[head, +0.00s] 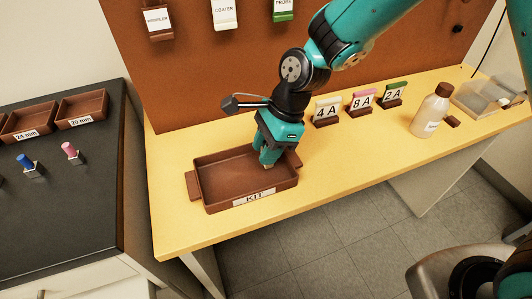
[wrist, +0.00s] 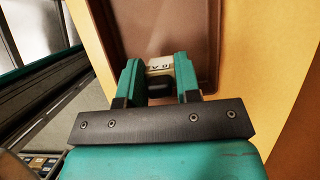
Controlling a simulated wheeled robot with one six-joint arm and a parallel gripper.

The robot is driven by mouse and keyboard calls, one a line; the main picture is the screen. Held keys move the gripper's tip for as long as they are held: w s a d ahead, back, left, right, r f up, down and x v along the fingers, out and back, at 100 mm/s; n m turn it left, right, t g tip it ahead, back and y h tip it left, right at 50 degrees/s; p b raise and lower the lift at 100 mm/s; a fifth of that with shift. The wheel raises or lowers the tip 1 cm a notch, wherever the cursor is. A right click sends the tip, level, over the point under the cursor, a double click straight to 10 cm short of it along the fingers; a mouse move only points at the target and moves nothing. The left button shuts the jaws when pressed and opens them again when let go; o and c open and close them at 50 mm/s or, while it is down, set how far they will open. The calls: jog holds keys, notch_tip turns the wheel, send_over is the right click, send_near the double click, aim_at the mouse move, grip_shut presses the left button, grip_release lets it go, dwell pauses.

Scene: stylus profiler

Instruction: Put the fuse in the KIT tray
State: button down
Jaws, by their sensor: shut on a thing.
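The KIT tray (head: 250,197) is a brown, shallow, open box on the yellow bench, with its label on the front wall. My gripper (head: 267,159) points down over the right half of the tray, with its fingertips inside the tray's outline. In the wrist view my gripper (wrist: 158,82) is shut on the fuse (wrist: 159,65), a small pale piece with dark lettering and a dark part below. The brown tray (wrist: 140,28) lies beyond it. The lettering is too small to read surely. I cannot tell whether the fuse touches the tray floor.
Stands marked 4A (head: 326,112), 8A (head: 362,102) and 2A (head: 394,94) stand along the back of the bench to the right. A dark cabinet (head: 70,190) is at left.

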jog(key=shift+f, duration=0.9)
jog(key=shift+f, duration=0.1)
jog(key=c, duration=0.8)
grip_release()
jog(key=v, duration=1.1)
jog(key=shift+s+d+r+n+t+p, duration=0.15)
jog(key=shift+s+d+r+n, duration=1.25)
jog(key=shift+s+n, duration=1.9)
jog(key=shift+s+d+r+n+t+p, duration=0.1)
jog(key=shift+s+d+r+n+t, duration=0.15)
jog(key=shift+s+d+r+n, duration=2.1)
jog(key=shift+s+a+r+n+t+p, duration=0.15)
jog(key=shift+s+r+n, duration=0.6)
jog(key=shift+s+n, duration=3.5)
